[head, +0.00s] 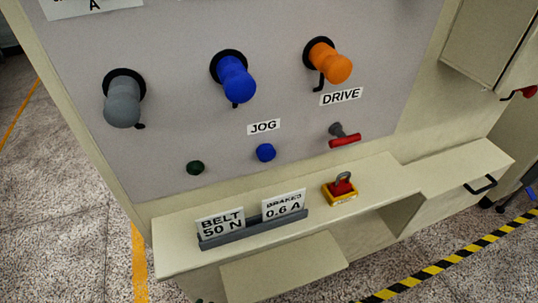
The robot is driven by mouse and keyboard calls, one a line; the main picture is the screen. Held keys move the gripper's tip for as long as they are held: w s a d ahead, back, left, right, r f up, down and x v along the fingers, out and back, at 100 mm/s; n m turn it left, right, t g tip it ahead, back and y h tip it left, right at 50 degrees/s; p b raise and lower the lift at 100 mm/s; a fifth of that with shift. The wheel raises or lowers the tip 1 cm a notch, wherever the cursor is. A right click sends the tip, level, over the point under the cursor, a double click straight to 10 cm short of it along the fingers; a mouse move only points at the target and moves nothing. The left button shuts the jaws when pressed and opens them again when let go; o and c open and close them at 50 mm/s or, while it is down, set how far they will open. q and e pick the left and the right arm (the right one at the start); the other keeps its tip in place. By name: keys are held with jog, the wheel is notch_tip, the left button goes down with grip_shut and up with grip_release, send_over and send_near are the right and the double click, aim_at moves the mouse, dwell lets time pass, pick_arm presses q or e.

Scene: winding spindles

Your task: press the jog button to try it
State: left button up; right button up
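The blue jog button (265,152) is a small round knob on the grey panel, just below the white JOG label (264,127). It is in the lower middle of the panel in the head view, with nothing in front of it. Whether it is pressed in cannot be told. Neither of my grippers shows in the head view.
Above are grey (122,104), blue (235,80) and orange (334,65) spindles sticking out. A dark green button (195,168) and a red-handled lever (344,140) flank the jog button. The shelf (390,178) below holds a card holder (254,230) and a yellow-red padlock (341,190).

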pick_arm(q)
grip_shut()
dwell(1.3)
